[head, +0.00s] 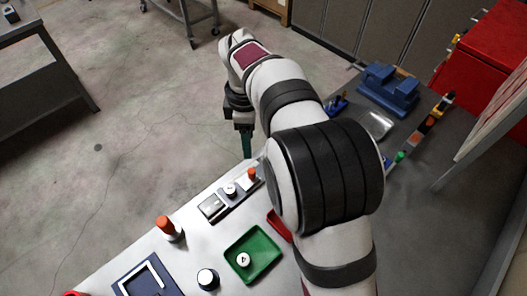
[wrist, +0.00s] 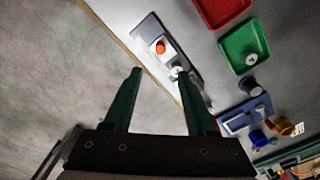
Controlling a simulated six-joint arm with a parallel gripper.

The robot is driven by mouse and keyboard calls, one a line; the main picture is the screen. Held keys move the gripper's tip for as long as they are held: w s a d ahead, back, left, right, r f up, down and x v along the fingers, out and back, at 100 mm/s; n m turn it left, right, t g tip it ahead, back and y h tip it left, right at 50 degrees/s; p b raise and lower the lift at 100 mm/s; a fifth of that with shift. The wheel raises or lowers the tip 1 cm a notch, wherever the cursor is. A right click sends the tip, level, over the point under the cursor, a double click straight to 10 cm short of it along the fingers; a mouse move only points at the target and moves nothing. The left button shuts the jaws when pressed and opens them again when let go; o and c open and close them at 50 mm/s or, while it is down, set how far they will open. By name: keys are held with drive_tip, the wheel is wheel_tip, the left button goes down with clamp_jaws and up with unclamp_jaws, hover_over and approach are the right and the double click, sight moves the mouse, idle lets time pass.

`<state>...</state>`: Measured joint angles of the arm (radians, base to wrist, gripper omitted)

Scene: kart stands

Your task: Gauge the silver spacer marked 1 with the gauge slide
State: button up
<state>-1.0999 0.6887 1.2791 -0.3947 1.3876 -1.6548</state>
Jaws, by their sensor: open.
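A dark plate (head: 240,193), which looks like the gauge slide, lies on the bench near its left edge. It carries an orange knob (head: 252,174) and a round silver spacer (head: 231,190), whose mark I cannot read. In the wrist view the orange knob (wrist: 160,47) and spacer (wrist: 177,70) show ahead of my gripper (wrist: 161,74). Its green fingers are apart, with nothing held. The right fingertip overlaps the plate in the picture. In the head view my gripper (head: 246,148) hangs beyond the plate, near the bench edge. Another pale round spacer (head: 243,260) sits in a green tray.
The green tray (head: 262,238) stands right of the plate, with a red tray (head: 276,225) beside it. An orange-topped post (head: 169,229), a dark cylinder (head: 208,279) and a blue board (head: 137,284) stand nearer. Open floor lies left of the bench.

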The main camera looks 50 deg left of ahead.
sight(251, 171)
wheel_tip(251, 171, down, 14)
drive_tip(key=shift+f, duration=0.1)
clamp_jaws()
drive_tip(key=c, duration=0.9)
unclamp_jaws()
drive_tip(key=s, duration=0.3)
drive_tip(key=shift+s, duration=0.4)
drive_tip(key=shift+o, duration=0.5)
drive_tip(key=shift+s+d, duration=0.1)
drive_tip(key=o, duration=0.8)
wheel_tip(251, 171, up, 16)
